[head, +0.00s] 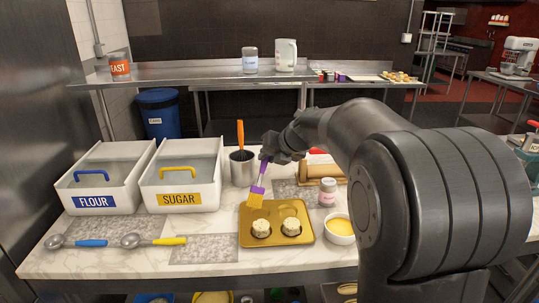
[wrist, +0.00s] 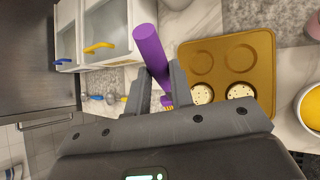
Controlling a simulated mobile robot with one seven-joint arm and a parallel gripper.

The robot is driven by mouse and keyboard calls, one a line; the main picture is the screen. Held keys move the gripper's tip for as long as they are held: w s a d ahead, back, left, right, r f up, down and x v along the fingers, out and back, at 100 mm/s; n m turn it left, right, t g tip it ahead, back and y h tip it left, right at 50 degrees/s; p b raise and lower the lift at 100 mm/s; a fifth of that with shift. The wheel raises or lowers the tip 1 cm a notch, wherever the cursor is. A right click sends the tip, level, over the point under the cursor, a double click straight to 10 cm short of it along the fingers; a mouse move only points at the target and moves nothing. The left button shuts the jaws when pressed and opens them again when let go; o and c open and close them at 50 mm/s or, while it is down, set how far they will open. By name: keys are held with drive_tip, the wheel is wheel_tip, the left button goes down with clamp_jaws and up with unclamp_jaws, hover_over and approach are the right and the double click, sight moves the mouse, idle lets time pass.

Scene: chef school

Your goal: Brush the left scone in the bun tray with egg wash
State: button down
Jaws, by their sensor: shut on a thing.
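The golden bun tray (head: 298,210) lies on the marble counter. The left scone (head: 261,228) and the right scone (head: 291,227) sit in its two front cups; the back cups look empty. My gripper (head: 268,155) is shut on a purple-handled pastry brush (head: 258,188). The brush hangs tilted with its yellow bristles down, above the tray's left edge near the left scone; I cannot tell if it touches. In the wrist view the purple handle (wrist: 150,52) is between my fingers. A white bowl of yellow egg wash (head: 340,227) stands right of the tray.
White flour (head: 97,200) and sugar (head: 180,198) bins stand at the left, with blue (head: 75,242) and yellow (head: 150,240) handled scoops before them. A metal pot (head: 242,170) with an orange-handled tool stands behind the tray. A small jar (head: 327,192) stands near its back right.

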drive_tip(key=shift+w+a+n+g+y, duration=0.15)
drive_tip(key=shift+w+n+g+y, duration=0.1)
drive_tip(key=shift+n+g+y, duration=0.6)
drive_tip(key=n+g+y, duration=0.1)
drive_tip(key=n, duration=0.2)
drive_tip(key=shift+w+a, duration=0.1)
drive_tip(key=shift+a, duration=0.05)
drive_tip(key=shift+d+f+n+g+y, duration=0.65)
drive_tip(key=shift+d+f+n+g, duration=1.3)
drive_tip(key=shift+f, duration=2.95)
wheel_tip(320, 180, up, 11)
